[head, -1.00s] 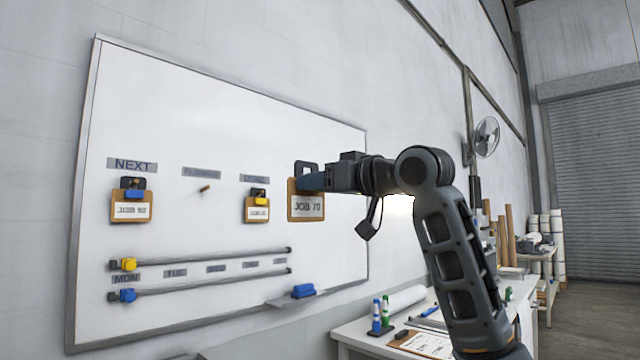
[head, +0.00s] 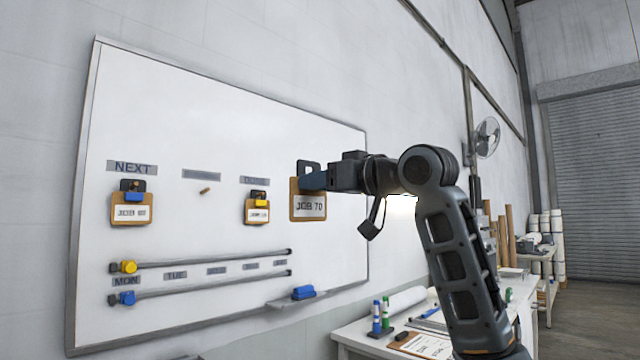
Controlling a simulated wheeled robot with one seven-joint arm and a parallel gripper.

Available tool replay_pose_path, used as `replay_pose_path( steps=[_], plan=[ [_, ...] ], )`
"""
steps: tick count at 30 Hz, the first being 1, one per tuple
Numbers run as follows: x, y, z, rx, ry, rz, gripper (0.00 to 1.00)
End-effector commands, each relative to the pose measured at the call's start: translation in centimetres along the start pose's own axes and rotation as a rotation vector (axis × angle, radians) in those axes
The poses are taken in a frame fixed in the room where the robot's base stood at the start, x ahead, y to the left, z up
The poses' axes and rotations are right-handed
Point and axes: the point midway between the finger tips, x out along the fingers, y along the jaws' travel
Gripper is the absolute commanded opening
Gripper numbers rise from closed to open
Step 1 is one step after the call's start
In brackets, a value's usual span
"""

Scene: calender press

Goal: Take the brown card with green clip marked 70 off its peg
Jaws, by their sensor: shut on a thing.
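The brown card marked JOB 70 (head: 308,207) is in front of the whiteboard, right of the other cards, in the head view. My gripper (head: 312,180) is shut on its top, where the clip is. The gripper hides most of the clip, so its green colour does not show; a dark loop stands above. The card hangs upright from the gripper and appears clear of the board. A bare peg (head: 205,191) sticks out under the middle label.
A blue-clipped card (head: 131,212) hangs under NEXT, and a yellow-clipped card (head: 257,213) hangs under the right label. Two rails (head: 210,257) with yellow and blue sliders run below. A pen tray (head: 290,303) juts out. A cluttered table (head: 350,333) stands at lower right.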

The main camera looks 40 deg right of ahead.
Motion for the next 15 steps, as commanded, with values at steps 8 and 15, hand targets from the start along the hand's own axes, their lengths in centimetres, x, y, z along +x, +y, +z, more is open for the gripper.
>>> replay_pose_path(
  steps=[8, 15],
  plan=[
    [-1.0, 0.0, -0.2, 0.000, 0.001, 0.000, 0.18],
    [-1.9, 0.0, -0.4, -0.001, 0.000, 0.000, 0.18]
  ],
)
